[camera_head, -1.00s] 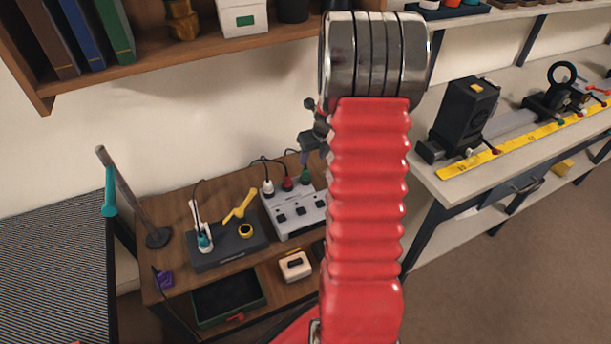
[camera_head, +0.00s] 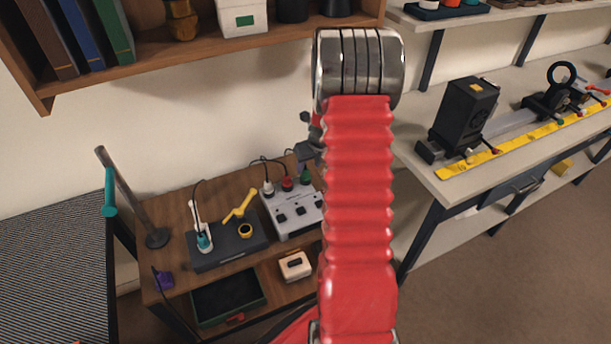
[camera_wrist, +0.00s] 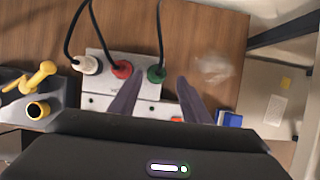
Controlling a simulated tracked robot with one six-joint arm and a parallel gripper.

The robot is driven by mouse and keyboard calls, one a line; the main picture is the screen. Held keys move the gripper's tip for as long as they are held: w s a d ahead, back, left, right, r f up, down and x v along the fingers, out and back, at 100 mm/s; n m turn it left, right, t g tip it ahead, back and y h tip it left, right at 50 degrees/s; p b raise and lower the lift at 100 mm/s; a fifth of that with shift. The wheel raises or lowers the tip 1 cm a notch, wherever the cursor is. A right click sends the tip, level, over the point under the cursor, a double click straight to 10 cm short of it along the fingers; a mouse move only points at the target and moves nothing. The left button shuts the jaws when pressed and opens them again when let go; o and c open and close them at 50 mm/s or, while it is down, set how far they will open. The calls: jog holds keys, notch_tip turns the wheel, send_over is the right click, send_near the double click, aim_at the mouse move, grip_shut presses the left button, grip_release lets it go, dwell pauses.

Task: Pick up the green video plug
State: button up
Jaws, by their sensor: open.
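The green video plug (camera_wrist: 156,75) sits in the grey-white switch box (camera_wrist: 137,88) at the right end of a row of plugs, its black cable running up the wrist view. In the head view the green plug (camera_head: 305,176) shows at the back edge of the box (camera_head: 291,209), close beside my red arm. My gripper (camera_wrist: 155,82) is open in the wrist view, with dark fingers pointing at the box. The green plug lies between the fingertips in the picture, nearer the right one; I cannot tell the remaining height. The fingers are mostly hidden in the head view.
A red plug (camera_wrist: 121,69) and a white plug (camera_wrist: 87,65) stand left of the green one, each with a cable. A blue block (camera_wrist: 230,119) lies to the right. A yellow-handled tool (camera_wrist: 38,77) and dark block are left. A wooden shelf (camera_head: 220,48) hangs above.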

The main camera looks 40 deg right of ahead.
aim_at(306, 169)
jog(key=shift+a+x, duration=0.15)
jog(key=shift+x, duration=1.1)
jog(key=shift+a+x, duration=0.1)
jog(key=shift+x, duration=1.1)
jog(key=shift+w, duration=0.15)
jog(key=c, duration=1.1)
